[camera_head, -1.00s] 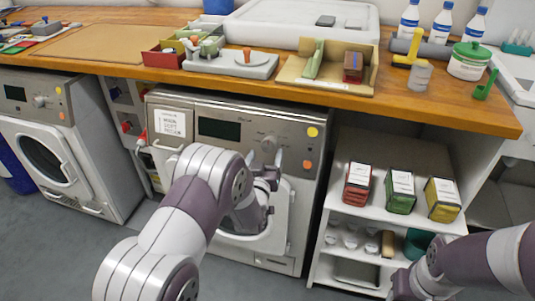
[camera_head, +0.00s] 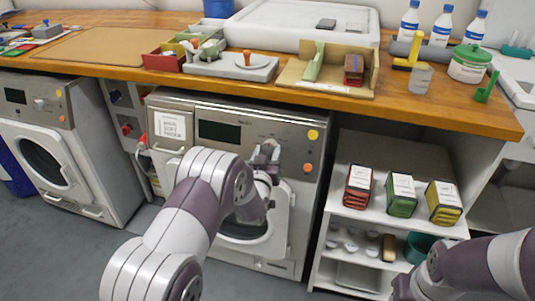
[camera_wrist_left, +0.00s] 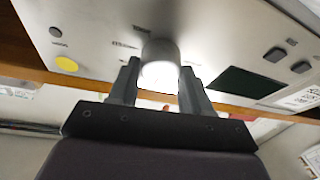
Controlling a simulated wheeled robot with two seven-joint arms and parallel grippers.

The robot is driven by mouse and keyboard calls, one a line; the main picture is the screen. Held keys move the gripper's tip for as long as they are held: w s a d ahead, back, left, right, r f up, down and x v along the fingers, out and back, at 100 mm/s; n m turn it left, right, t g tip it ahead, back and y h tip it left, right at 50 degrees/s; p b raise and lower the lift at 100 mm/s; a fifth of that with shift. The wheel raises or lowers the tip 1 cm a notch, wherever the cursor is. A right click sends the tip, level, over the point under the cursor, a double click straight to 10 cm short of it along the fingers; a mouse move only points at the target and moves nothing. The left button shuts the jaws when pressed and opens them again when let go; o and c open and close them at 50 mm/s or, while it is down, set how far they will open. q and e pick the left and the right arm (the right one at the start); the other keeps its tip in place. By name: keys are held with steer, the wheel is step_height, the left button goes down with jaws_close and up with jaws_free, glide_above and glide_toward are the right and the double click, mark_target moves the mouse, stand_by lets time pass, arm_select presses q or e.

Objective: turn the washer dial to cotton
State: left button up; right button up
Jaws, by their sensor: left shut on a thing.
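The washer (camera_head: 222,113) is the middle machine under the wooden counter, with a dark display, a white label card and a round door on its front. Its dial (camera_wrist_left: 160,62) is a pale round knob, seen in the left wrist view between my fingers. My left gripper (camera_head: 267,153) is at the dial on the front panel, and its fingers in the left wrist view (camera_wrist_left: 159,78) are shut on the dial from both sides. The fingers mostly hide the dial in the head view. I cannot read the dial's markings. My right arm shows at the lower right, its gripper out of view.
A yellow button and an orange button (camera_head: 308,167) sit right of the dial. A second machine (camera_head: 45,150) stands to the left. An open shelf (camera_head: 345,215) with boxed goods stands close on the right. The counter (camera_head: 440,108) overhangs the panel.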

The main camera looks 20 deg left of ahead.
arm_select(q)
steer(key=shift+m, duration=0.3)
steer(key=m+h, duration=0.1)
steer(key=m, duration=0.1)
steer(key=m+b, duration=0.1)
steer(key=m, duration=0.1)
steer(key=shift+a+f+m+h, duration=0.1)
steer(key=shift+a+m+h, duration=0.05)
steer(key=shift+m+h, duration=0.2)
steer(key=shift+m+h+b, duration=0.3)
steer(key=shift+m+h, duration=0.85)
steer(key=shift+m, duration=1.5)
steer(key=o, duration=1.1)
steer(key=shift+c, duration=0.2)
steer(key=shift+a, duration=0.1)
